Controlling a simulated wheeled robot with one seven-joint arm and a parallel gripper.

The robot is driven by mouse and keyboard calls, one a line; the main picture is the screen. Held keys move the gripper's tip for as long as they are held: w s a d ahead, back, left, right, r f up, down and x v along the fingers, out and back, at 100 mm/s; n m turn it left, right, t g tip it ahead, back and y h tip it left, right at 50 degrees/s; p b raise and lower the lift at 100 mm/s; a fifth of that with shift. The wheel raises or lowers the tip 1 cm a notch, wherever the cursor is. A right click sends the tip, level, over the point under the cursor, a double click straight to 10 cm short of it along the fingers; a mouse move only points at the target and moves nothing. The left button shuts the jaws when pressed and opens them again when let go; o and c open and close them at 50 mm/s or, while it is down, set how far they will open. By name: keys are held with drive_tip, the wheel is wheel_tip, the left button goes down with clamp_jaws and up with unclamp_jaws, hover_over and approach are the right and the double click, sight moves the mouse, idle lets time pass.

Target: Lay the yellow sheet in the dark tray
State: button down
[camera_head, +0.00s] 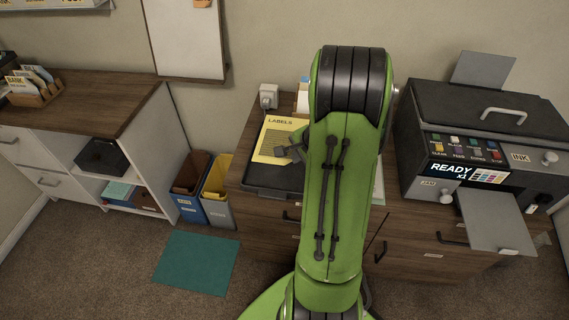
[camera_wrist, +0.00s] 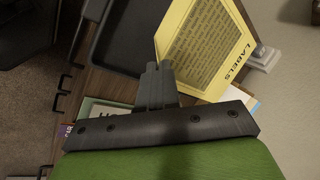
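The yellow sheet (camera_head: 272,143), headed LABELS, is on the wooden cabinet. Its near end overlaps the back of the dark tray (camera_head: 262,188) in the head view. In the wrist view the sheet (camera_wrist: 208,47) is right of the tray (camera_wrist: 132,45), and its edge meets my fingertips. My gripper (camera_head: 288,151) is at the sheet's right side in the head view. In the wrist view its fingers (camera_wrist: 158,70) are close together at the sheet's edge and look shut on it. My arm hides the sheet's right part and some of the tray.
A printer (camera_head: 490,140) stands right of my arm. A white wall box (camera_head: 268,97) is behind the sheet. A green-covered item (camera_wrist: 98,110) lies beside the tray. Blue (camera_head: 188,207) and yellow (camera_head: 217,180) bins stand on the floor to the left. The tray's visible floor is empty.

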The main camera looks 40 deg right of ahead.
wheel_tip(320, 180, down, 9)
drive_tip(key=b, duration=0.3)
drive_tip(key=shift+f, duration=0.1)
drive_tip(key=c, duration=1.8)
unclamp_jaws()
drive_tip(key=o, duration=0.4)
